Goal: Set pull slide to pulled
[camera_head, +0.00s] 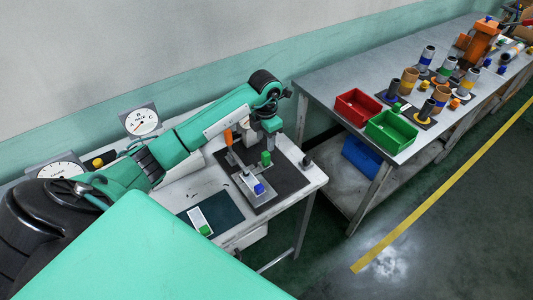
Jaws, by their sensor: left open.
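My left arm comes in from the left and reaches over the small bench. My left gripper (273,140) points down at the back of a black plate, close to a green block (266,158); it is small and partly hidden by its own wrist, and I see nothing held in it. On the plate (288,182) stand an orange-handled lever (228,137) and a grey metal piece with a blue block (259,188). A white strip with a green knob (204,229) lies on a dark mat at the front. I cannot tell which part is the pull slide. My right gripper is out of view.
A dial gauge (141,122) stands behind the arm. A small black knob (306,161) sits at the bench's right edge. To the right, another table holds a red bin (358,106), a green bin (391,132) and several spools. A floor gap separates the tables.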

